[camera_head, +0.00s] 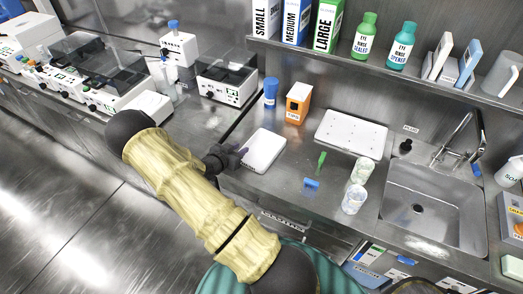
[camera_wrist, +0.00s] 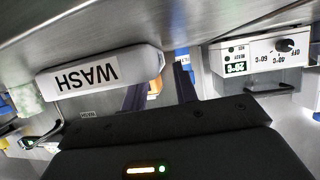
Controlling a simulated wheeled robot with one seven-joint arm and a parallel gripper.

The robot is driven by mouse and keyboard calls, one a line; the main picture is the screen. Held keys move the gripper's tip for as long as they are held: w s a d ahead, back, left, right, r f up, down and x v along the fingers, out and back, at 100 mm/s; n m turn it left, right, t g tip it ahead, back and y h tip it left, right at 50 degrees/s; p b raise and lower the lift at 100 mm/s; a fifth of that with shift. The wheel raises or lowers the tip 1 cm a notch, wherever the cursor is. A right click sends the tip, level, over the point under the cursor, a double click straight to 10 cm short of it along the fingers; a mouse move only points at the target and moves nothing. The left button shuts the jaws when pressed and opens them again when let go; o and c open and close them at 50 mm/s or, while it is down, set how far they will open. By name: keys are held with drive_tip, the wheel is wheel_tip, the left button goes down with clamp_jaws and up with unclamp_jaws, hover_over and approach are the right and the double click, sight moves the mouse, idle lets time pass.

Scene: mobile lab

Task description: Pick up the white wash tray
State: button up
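The white wash tray (camera_head: 263,151) lies flat on the steel counter, left of the sink. The wrist view is upside down and shows the tray's front side with the word WASH (camera_wrist: 85,77). My gripper (camera_head: 238,150) is at the tray's left edge, low over the counter. In the wrist view, its two dark blue fingers (camera_wrist: 160,95) are apart with a gap between them. The tray's end reaches close to one finger; I cannot tell whether they touch.
An orange tips box (camera_head: 298,103) and a blue-capped bottle (camera_head: 270,93) stand behind the tray. A white perforated tray (camera_head: 351,134) lies to the right. A heater unit (camera_wrist: 262,55) shows in the wrist view.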

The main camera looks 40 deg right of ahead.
drive_tip(key=shift+x, duration=1.1)
drive_tip(key=shift+r, duration=0.1)
clamp_jaws()
